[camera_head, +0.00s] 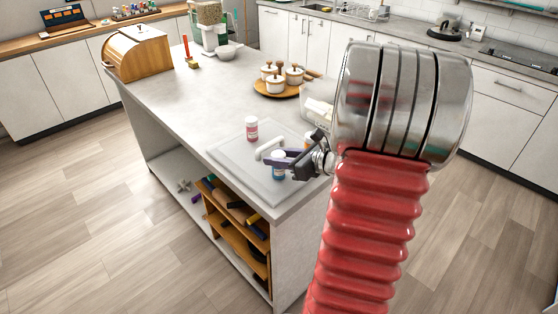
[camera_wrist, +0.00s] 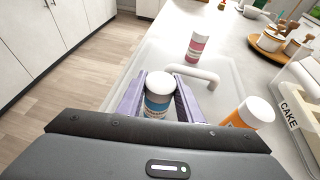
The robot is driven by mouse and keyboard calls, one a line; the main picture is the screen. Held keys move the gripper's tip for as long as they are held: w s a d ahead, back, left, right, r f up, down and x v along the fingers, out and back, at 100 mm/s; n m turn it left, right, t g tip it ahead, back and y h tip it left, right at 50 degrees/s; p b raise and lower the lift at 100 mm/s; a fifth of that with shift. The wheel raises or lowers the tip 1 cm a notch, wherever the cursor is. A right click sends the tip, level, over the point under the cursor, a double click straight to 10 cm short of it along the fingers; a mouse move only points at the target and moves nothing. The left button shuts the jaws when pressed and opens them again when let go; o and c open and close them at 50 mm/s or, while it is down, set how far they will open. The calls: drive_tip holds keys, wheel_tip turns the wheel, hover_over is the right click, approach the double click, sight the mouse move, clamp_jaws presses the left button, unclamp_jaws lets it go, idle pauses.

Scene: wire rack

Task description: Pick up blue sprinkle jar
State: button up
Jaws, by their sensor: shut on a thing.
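The blue sprinkle jar (camera_wrist: 156,104) has a white lid and stands upright between the purple fingers of my gripper (camera_wrist: 160,100) in the wrist view. My gripper is shut on it. In the head view the blue jar (camera_head: 278,170) shows near the front corner of the island, with my gripper (camera_head: 280,163) around its upper part. I cannot tell whether the jar touches the board below it.
A pale board (camera_head: 240,160) lies under the jars. A pink jar (camera_head: 251,129) stands behind, and an orange jar (camera_wrist: 243,116) stands close on the right. A white handle (camera_wrist: 193,74) is near. A CAKE box (camera_wrist: 291,115) and a wooden tray with pots (camera_head: 276,90) lie beyond.

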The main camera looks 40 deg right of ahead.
wheel_tip(320, 180, up, 10)
drive_tip(key=shift+f, duration=0.1)
idle(0.4)
idle(0.5)
